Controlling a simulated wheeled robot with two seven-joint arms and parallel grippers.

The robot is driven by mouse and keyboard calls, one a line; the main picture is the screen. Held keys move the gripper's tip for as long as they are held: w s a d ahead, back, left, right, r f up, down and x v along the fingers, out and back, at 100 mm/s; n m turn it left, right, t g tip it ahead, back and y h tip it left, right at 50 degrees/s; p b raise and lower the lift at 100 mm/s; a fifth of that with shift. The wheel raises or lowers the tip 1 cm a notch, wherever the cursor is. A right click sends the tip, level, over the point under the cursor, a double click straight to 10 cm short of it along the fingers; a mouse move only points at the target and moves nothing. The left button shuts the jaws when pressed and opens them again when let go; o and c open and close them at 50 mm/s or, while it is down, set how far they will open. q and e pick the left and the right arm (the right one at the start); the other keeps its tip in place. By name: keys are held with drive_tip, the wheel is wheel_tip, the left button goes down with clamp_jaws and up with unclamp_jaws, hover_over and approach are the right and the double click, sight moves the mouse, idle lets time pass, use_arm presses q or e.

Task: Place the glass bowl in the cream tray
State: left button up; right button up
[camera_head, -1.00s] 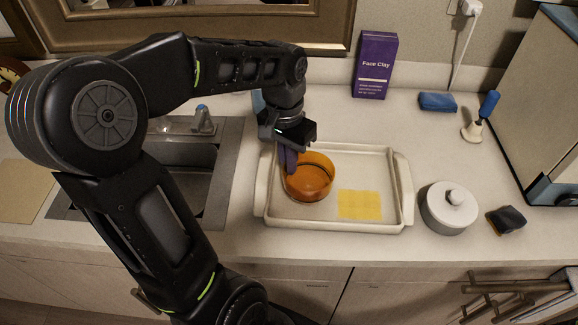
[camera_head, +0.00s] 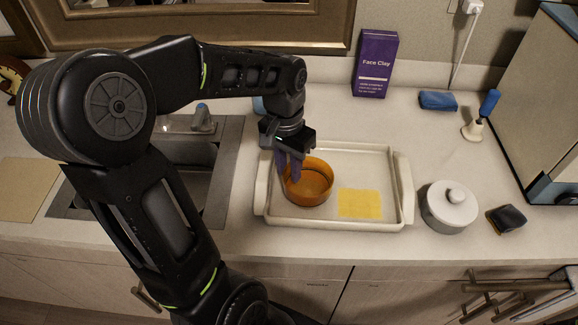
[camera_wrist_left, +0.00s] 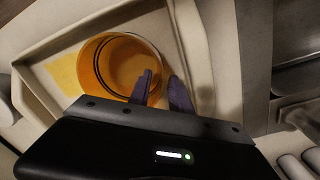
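The orange glass bowl (camera_head: 309,188) sits upright inside the cream tray (camera_head: 290,220), in its left part. It also shows in the wrist view (camera_wrist_left: 100,65). My left gripper (camera_head: 288,166) is over the bowl's left back edge, pointing down. Its two dark fingers (camera_wrist_left: 162,88) are apart in the wrist view, one over the bowl and one outside it, with the near rim between them. The fingers hide a bit of the rim. My right gripper is not in view.
A yellow sheet (camera_head: 360,204) lies in the tray right of the bowl. A lidded white pot (camera_head: 450,206) and a dark sponge (camera_head: 507,219) stand to the right. A purple Face Clay box (camera_head: 375,65) is behind. A sink (camera_head: 190,180) is left of the tray.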

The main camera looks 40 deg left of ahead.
use_arm(q)
wheel_tip(320, 180, up, 12)
drive_tip(key=shift+a+r, duration=0.15)
drive_tip(key=shift+a, duration=0.15)
idle(0.3)
idle(0.8)
